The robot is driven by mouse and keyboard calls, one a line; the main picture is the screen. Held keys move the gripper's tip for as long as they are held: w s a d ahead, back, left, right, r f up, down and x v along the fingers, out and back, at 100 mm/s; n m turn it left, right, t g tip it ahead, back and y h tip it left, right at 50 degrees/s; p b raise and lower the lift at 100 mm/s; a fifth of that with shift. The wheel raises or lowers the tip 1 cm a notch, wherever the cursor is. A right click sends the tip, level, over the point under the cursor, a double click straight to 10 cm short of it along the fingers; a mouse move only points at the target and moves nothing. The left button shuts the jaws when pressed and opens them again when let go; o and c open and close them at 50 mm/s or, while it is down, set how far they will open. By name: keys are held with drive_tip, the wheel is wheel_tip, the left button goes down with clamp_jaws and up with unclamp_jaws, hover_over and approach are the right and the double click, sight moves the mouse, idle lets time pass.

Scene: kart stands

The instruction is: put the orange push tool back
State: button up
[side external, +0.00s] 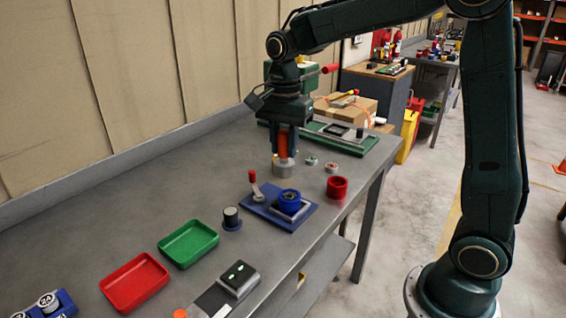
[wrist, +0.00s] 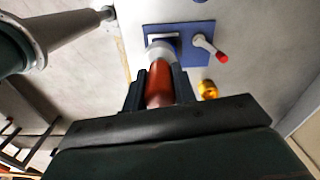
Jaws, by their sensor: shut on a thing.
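The orange push tool (side external: 283,144) is upright between the fingers of my gripper (side external: 284,142), which is shut on it. A wider grey cylinder (side external: 284,170) is directly below the orange handle; I cannot tell whether its underside touches the bench. In the wrist view the orange handle (wrist: 160,83) lies between both fingers (wrist: 160,88), with a pale grey round end (wrist: 159,51) beyond it. A blue fixture plate (side external: 258,208) is on the bench in front, with a red-tipped lever (side external: 253,177) and a blue wheel part (side external: 289,197).
A red cup (side external: 337,187) and small round parts (side external: 331,168) are right of the tool. A green board (side external: 345,138) lies behind. A black knob (side external: 231,218), green tray (side external: 188,243) and red tray (side external: 135,282) are nearer. The bench left of my gripper looks clear.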

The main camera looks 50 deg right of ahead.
drive_tip(key=s+a+r, duration=0.5)
drive_tip(key=a+r, duration=0.1)
drive_tip(key=a, duration=0.3)
wheel_tip(320, 180, down, 16)
drive_tip(key=shift+w+d+f, duration=0.15)
idle(0.3)
drive_tip(key=shift+f, duration=2.15)
drive_tip(key=shift+f, duration=0.15)
drive_tip(key=o, duration=1)
wheel_tip(320, 180, up, 12)
drive_tip(key=shift+r, duration=0.2)
